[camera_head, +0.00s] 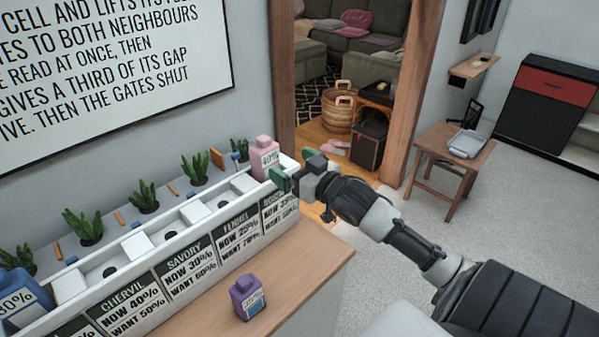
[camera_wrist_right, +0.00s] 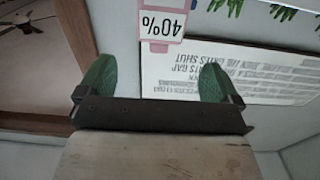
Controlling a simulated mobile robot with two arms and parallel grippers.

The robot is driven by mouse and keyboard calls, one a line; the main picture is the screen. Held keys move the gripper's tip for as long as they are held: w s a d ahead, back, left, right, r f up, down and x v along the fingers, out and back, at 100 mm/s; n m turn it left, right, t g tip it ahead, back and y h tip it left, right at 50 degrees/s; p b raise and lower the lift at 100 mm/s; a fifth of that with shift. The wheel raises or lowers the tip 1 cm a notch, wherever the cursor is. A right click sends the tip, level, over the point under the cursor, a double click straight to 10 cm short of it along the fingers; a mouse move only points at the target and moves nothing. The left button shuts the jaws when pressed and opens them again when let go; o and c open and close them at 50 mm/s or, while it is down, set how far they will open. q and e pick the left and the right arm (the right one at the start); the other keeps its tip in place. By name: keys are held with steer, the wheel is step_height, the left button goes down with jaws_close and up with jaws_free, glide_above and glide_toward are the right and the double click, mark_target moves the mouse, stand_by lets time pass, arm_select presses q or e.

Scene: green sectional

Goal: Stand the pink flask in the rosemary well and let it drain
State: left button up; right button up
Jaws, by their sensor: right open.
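The pink flask (camera_head: 264,155), labelled 40%, stands upright at the right end of the white planter trough (camera_head: 150,262), above the last, partly covered name panel (camera_head: 279,212), whose text is hard to read. The flask's base is hidden behind the trough rim and my gripper, so I cannot tell how deep it sits. My right gripper (camera_head: 292,172), with green fingertips, is open just to the right of and in front of the flask. In the right wrist view the flask (camera_wrist_right: 158,45) appears upside down beyond the open, empty fingers (camera_wrist_right: 156,80). My left gripper is not in view.
A purple flask (camera_head: 246,296) stands on the wooden counter (camera_head: 308,262) before the trough. A blue flask (camera_head: 18,297), labelled 80%, is at the trough's left end. Several green plants (camera_head: 143,197) line the back.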

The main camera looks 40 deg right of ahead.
steer(key=shift+s, duration=0.85)
